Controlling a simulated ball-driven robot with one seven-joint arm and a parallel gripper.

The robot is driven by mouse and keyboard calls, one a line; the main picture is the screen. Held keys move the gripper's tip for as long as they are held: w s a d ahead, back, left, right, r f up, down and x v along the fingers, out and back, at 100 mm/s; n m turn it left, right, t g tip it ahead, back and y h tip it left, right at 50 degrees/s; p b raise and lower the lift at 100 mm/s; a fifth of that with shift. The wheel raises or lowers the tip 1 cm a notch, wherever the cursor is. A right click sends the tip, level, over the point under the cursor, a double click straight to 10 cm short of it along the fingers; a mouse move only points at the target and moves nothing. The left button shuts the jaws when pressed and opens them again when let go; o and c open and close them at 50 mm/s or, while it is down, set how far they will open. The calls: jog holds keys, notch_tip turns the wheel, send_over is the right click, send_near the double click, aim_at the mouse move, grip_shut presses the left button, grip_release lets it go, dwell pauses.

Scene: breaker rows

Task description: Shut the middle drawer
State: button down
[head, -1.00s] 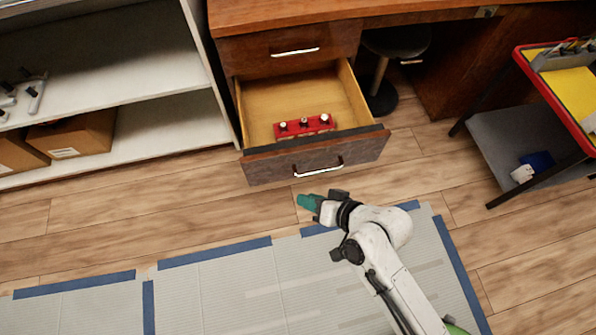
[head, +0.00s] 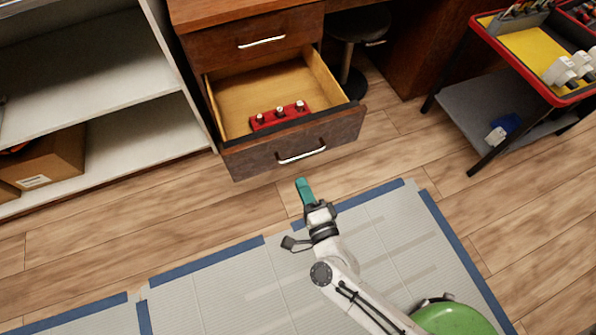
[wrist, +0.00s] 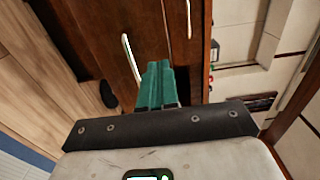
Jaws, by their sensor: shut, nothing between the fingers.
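The middle drawer (head: 300,145) stands pulled out below the closed top drawer (head: 262,42). Its dark wood front carries a silver bar handle (head: 301,156). A red block with several pale knobs (head: 280,115) lies inside the drawer. My gripper (head: 301,184) has teal fingers, held together and empty. In the head view it is just in front of the drawer front, a little below the handle, and appears apart from it. In the wrist view the fingers (wrist: 155,85) point toward brown wood, beside a silver handle (wrist: 131,58).
A white shelf unit (head: 120,120) with a cardboard box (head: 52,160) stands left. A stool (head: 358,25) is behind the drawer's right side. A red-rimmed cart (head: 540,80) stands at right. Wooden floor and a blue-taped grey mat (head: 210,295) lie in front.

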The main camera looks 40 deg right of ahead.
aim_at(282, 140)
jog(key=x, duration=1.2)
jog(key=shift+w+d, duration=0.1)
jog(key=shift+w, duration=0.15)
